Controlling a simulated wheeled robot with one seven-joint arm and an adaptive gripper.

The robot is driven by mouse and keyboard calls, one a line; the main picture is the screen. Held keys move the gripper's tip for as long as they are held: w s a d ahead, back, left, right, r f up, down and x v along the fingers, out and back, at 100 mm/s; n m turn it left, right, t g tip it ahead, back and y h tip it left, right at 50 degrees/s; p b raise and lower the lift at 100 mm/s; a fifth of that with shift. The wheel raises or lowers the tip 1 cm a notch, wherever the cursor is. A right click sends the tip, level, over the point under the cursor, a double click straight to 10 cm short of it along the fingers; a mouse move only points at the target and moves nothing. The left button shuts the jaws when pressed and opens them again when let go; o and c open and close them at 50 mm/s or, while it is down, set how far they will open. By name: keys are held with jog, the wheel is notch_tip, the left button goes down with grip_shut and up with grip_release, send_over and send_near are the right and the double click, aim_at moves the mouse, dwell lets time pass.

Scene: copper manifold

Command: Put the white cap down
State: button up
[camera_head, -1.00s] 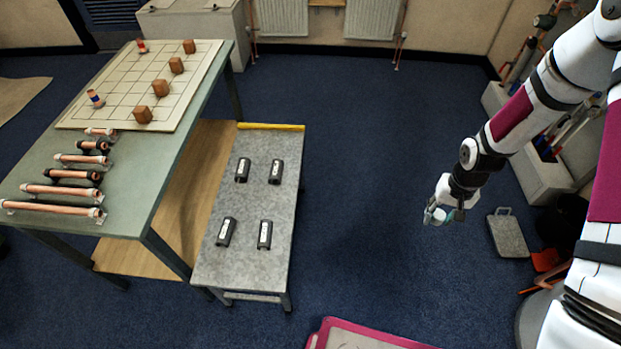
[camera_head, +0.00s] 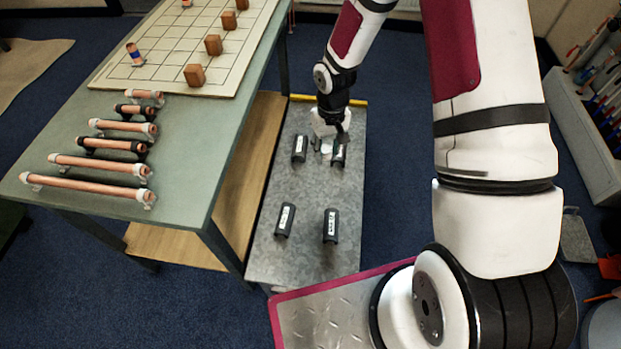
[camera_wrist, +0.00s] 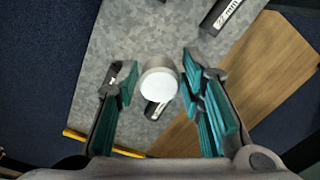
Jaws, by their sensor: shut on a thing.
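The white cap (camera_wrist: 158,86) shows in the wrist view as a pale round face with a grey rim, between my two teal finger pads. My gripper (camera_wrist: 160,72) is shut on it. In the head view my gripper (camera_head: 328,143) hangs over the far end of the grey cart top (camera_head: 305,190), between and close to the two far black blocks. The cap is too small and covered to make out clearly there. The wrist view shows the cart top below the cap; I cannot tell the gap.
Black labelled blocks stand on the cart: far left (camera_head: 300,148), far right (camera_head: 339,156), near left (camera_head: 285,220), near right (camera_head: 331,226). The cart's middle is bare. A green table (camera_head: 185,190) with copper pipes (camera_head: 100,165) and a gridded board (camera_head: 165,60) stands left.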

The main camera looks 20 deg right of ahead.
aim_at(318, 179)
jog(key=w+f+n+b, duration=0.1)
jog(key=w+f+b, duration=0.2)
jog(key=f+b, duration=0.4)
jog(key=w+f+n+b, duration=0.1)
jog(key=w+f+b, duration=0.1)
jog(key=f+b, duration=0.6)
jog(key=w+f+n+b, duration=0.1)
jog(key=w+f+b, duration=0.2)
jog(key=f+b, duration=0.5)
jog(key=shift+w+d+f+b, duration=0.2)
jog(key=shift+w+b, duration=0.1)
jog(key=shift+b, duration=0.9)
jog(key=shift+f, duration=0.2)
jog(key=o, duration=0.8)
jog(key=shift+o, duration=0.2)
jog(key=shift+r, duration=0.1)
notch_tip(318, 179, up, 12)
jog(key=p, duration=0.4)
jog(key=shift+r+p, duration=0.15)
jog(key=shift+p, duration=0.15)
